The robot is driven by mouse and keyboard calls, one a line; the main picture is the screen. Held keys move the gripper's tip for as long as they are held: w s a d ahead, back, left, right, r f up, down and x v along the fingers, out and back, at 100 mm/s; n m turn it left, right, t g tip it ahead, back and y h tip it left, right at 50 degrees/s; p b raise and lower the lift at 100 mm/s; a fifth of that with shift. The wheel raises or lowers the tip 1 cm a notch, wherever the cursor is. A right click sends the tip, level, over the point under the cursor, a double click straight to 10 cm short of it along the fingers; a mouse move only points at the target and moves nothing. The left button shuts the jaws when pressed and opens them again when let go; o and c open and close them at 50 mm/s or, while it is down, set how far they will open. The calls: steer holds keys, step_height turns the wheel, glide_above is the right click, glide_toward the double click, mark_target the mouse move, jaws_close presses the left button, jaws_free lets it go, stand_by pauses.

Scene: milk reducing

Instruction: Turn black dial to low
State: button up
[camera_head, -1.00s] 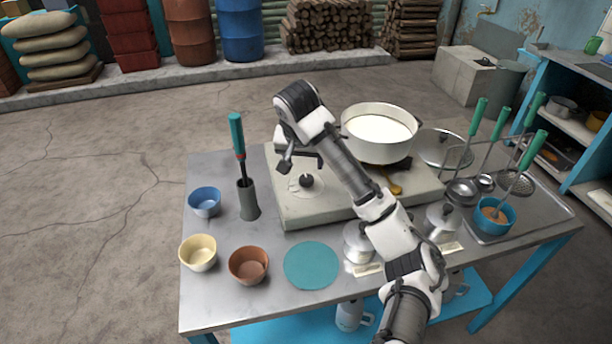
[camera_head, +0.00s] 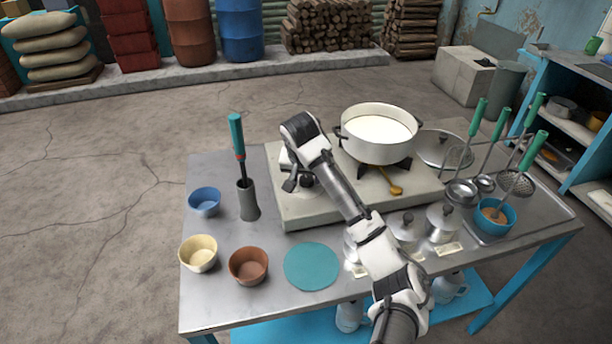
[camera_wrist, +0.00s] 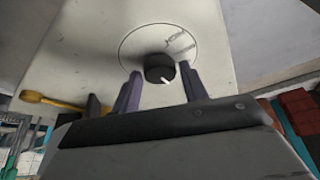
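The black dial (camera_wrist: 159,68) sits on a pale round plate on the stove's face, its white mark toward the lower right in the wrist view. Dark lettering on the plate is upside down and I cannot read it for sure. My gripper (camera_wrist: 161,82) is open, its fingers on either side of the dial; I cannot tell whether they touch it. In the head view the gripper (camera_head: 290,184) is low over the left part of the stove (camera_head: 290,212), and my arm hides most of the dial.
A green-handled tool in a grey holder (camera_head: 248,203) stands left of the stove. Bowls (camera_head: 198,254) and a teal mat (camera_head: 311,266) lie in front.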

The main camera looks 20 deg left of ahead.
steer(key=c, duration=0.6)
steer(key=n+y+p, duration=0.1)
steer(key=n, duration=0.2)
steer(key=shift+d+n+g, duration=0.1)
steer(key=shift+n+g, duration=0.2)
steer(key=shift+w+d+n+g+y+p, duration=0.1)
steer(key=shift+n+g+y+p, duration=0.25)
steer(key=shift+n, duration=0.65)
steer(key=shift+w+d+n+g+y+p, duration=0.1)
steer(key=shift+n+y+p, duration=0.15)
steer(key=shift+n+y, duration=0.55)
steer(key=shift+n+h, duration=0.25)
steer(key=shift+n, duration=0.15)
steer(key=o, duration=1)
